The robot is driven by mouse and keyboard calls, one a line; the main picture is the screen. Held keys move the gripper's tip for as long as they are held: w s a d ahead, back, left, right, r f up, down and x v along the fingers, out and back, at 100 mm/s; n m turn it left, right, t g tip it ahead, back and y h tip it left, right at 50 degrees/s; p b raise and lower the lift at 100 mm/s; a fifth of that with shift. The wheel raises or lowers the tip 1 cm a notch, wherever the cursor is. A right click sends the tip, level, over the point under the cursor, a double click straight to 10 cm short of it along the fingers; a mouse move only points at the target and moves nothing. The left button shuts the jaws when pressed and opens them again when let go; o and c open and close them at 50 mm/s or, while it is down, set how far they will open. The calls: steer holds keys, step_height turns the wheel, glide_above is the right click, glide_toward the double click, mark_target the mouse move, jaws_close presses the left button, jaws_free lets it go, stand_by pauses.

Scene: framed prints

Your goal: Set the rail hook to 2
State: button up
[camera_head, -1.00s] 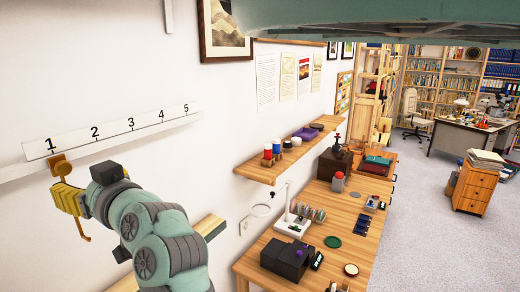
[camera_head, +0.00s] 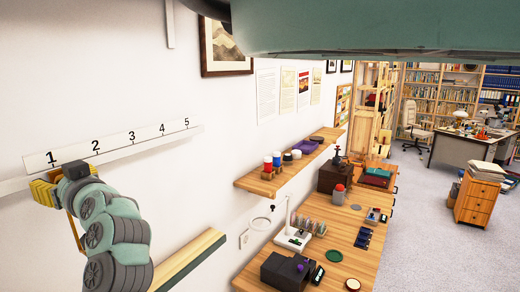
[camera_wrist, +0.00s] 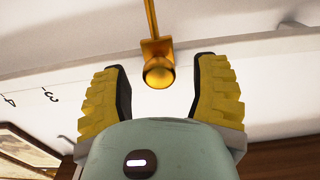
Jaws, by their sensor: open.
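The rail (camera_head: 145,146) is a pale strip on the left wall, with a number strip (camera_head: 112,146) marked 1 to 5 above it. The brass hook (camera_head: 76,232) is at the 1 end; in the head view my arm hides most of it and its rod hangs below. In the wrist view the hook's round knob (camera_wrist: 159,73) shows ahead, roughly centred between my yellow fingers. My gripper (camera_wrist: 160,64) is open, with a gap on both sides of the knob. In the head view my gripper (camera_head: 45,190) is at the rail below the 1.
A wooden ledge (camera_head: 190,260) juts from the wall below and right of my arm. A wall shelf (camera_head: 295,168) with small items and a workbench (camera_head: 345,225) stand further right. Framed prints hang above. The rail right of the 1 looks clear.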

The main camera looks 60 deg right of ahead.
steer(key=shift+w, duration=0.35)
steer(key=shift+c, duration=0.2)
jaws_close()
